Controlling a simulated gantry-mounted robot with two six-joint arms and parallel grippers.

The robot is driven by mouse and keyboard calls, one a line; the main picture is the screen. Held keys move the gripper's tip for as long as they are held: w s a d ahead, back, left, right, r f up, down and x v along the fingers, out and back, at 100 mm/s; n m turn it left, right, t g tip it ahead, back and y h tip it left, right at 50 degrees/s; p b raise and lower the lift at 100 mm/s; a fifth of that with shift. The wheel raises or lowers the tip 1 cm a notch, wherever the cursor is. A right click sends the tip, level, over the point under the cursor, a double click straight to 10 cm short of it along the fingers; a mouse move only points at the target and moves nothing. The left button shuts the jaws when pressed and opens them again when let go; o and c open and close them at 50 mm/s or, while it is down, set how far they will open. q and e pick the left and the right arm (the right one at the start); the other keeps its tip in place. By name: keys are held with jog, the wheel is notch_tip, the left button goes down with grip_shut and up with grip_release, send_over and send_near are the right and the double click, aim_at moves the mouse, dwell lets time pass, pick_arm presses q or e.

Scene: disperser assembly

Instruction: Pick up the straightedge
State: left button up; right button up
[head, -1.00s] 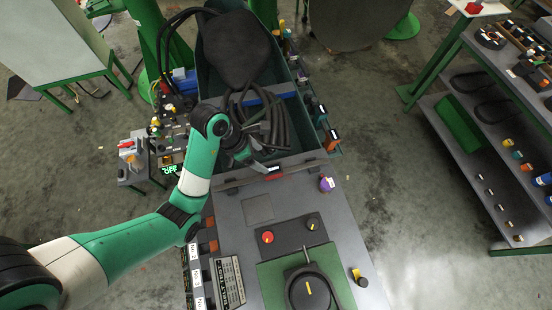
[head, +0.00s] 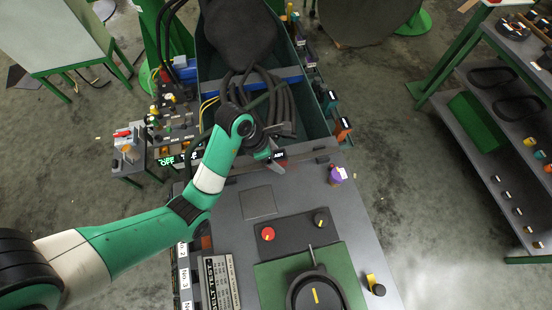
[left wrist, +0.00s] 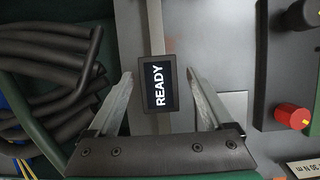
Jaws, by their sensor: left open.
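A long, flat grey bar (left wrist: 173,22), which I take to be the straightedge, runs behind a black display block (left wrist: 160,84) reading READY in the left wrist view. The block also shows in the head view (head: 279,156), at the back edge of the grey machine top. I cannot tell whether block and bar are one piece. My left gripper (left wrist: 158,76) is open, with one finger on each side of the block and a gap on both sides. In the head view my left gripper (head: 274,158) is low over that edge, small and partly hidden by its arm. My right gripper is not in view.
The machine top (head: 225,215) carries a red knob (head: 268,234), a purple knob (head: 338,175) and a round black part on a green plate (head: 265,275). Behind is a green bin with thick dark hoses (head: 275,105). A shelf (head: 455,130) stands right across open floor.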

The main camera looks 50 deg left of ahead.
pick_arm(q)
grip_shut()
dwell(0.4)
jog(key=shift+w+r, duration=0.1)
dwell(0.9)
